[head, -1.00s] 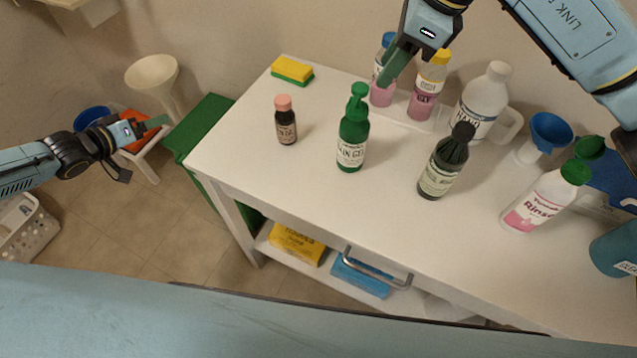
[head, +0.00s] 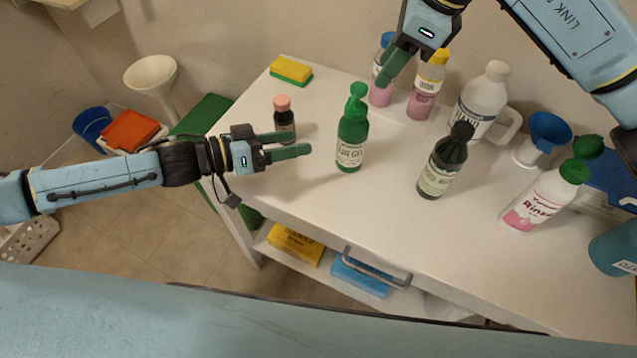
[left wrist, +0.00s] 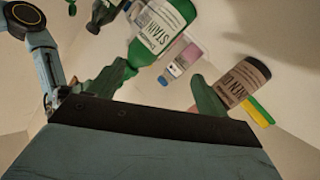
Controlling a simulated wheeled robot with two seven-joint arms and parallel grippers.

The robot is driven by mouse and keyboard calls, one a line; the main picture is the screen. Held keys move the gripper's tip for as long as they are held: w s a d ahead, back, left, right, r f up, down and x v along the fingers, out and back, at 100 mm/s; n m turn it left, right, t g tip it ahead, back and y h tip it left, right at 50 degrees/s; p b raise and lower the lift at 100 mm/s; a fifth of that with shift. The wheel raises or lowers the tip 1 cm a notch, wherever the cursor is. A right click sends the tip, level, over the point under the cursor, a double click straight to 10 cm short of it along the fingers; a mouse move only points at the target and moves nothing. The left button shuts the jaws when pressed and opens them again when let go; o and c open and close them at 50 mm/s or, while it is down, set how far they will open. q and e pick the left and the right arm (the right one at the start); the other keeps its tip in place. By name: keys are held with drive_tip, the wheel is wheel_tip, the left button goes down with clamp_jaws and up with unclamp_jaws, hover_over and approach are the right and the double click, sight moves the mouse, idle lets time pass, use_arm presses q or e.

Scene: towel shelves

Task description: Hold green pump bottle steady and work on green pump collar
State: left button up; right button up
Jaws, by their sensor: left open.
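The green pump bottle (head: 351,143) stands upright on the white cart top, and its green pump collar (head: 355,110) sits at its neck below the pump head. My left gripper (head: 297,144) is open and empty, to the left of the bottle and apart from it, fingers pointing at its body.
A small brown bottle with a pink cap (head: 284,115) stands close behind my left fingers. A dark bottle (head: 445,163) stands right of the green one. Pink bottles (head: 423,93), a white jug (head: 484,103) and a sponge (head: 291,71) line the back.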

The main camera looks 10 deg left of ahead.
sight(355, 141)
use_arm(q)
drive_tip(key=s+d+n+t, duration=0.1)
drive_tip(key=d+n+t, duration=0.1)
drive_tip(key=n, duration=0.5)
drive_tip(key=s+d+n+t, duration=0.1)
drive_tip(key=d+n, duration=0.3)
drive_tip(key=n, duration=0.4)
drive_tip(key=s+d+n+t, duration=0.2)
drive_tip(key=n+t, duration=0.1)
drive_tip(key=n, duration=0.4)
drive_tip(key=shift+d+f+n+y, duration=0.25)
drive_tip(key=shift+d+n+y, duration=0.05)
drive_tip(key=shift+d, duration=0.1)
drive_tip(key=f+n+y, duration=0.1)
drive_tip(key=n, duration=0.3)
drive_tip(key=s+a+f+n+t+y, duration=0.1)
drive_tip(key=n+y, duration=0.1)
drive_tip(key=n, duration=0.2)
drive_tip(key=f+n+t+y, duration=0.1)
drive_tip(key=n, duration=0.3)
drive_tip(key=shift+s+a+f+y, duration=0.1)
drive_tip(key=shift+s+a+y, duration=0.05)
drive_tip(key=shift+a+y, duration=0.15)
drive_tip(key=shift+a+f+n+y, duration=0.15)
drive_tip(key=shift+f+n+y, duration=0.25)
drive_tip(key=shift+n, duration=0.6)
drive_tip(key=x, duration=1.3)
drive_tip(key=shift+c, duration=0.4)
